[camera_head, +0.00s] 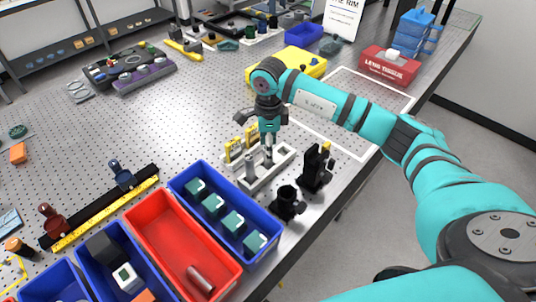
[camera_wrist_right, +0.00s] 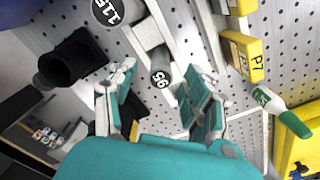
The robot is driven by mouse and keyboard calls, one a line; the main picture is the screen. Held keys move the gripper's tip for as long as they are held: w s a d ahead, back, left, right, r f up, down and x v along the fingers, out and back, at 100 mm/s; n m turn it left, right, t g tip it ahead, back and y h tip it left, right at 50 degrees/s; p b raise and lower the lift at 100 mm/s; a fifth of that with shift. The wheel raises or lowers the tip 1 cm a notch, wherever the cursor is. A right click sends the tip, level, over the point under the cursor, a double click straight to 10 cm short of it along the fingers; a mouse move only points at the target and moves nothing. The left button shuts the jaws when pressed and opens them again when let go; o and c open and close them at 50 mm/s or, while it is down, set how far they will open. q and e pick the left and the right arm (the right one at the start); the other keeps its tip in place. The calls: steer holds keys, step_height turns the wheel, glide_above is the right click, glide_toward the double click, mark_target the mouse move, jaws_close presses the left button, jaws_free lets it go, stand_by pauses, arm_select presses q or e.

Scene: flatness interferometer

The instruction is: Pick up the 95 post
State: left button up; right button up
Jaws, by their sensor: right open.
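The 95 post (camera_wrist_right: 160,79) stands in the white rack, its dark numbered top facing the camera in the right wrist view. In the head view the 95 post (camera_head: 268,153) is directly below my right gripper (camera_head: 269,127). In the wrist view my right gripper (camera_wrist_right: 160,88) is open, with one finger on each side of the post; I cannot tell whether either finger touches it. The 115 post (camera_wrist_right: 105,11) stands beside it in the same rack, also seen in the head view (camera_head: 250,168). My left gripper is not in view.
The white rack (camera_head: 277,173) stands near the table edge. Yellow tagged pieces (camera_wrist_right: 242,55), one marked P7, stand close by. Black holders (camera_head: 317,168) are to the right. A blue bin (camera_head: 265,257) with teal blocks and a red bin (camera_head: 165,229) are in front.

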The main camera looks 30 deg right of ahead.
steer(key=shift+w+a+f+p, duration=0.1)
steer(key=shift+f+p, duration=0.25)
steer(key=shift+f, duration=1.2)
steer(key=shift+c, duration=0.4)
jaws_close()
steer(key=shift+r, duration=0.1)
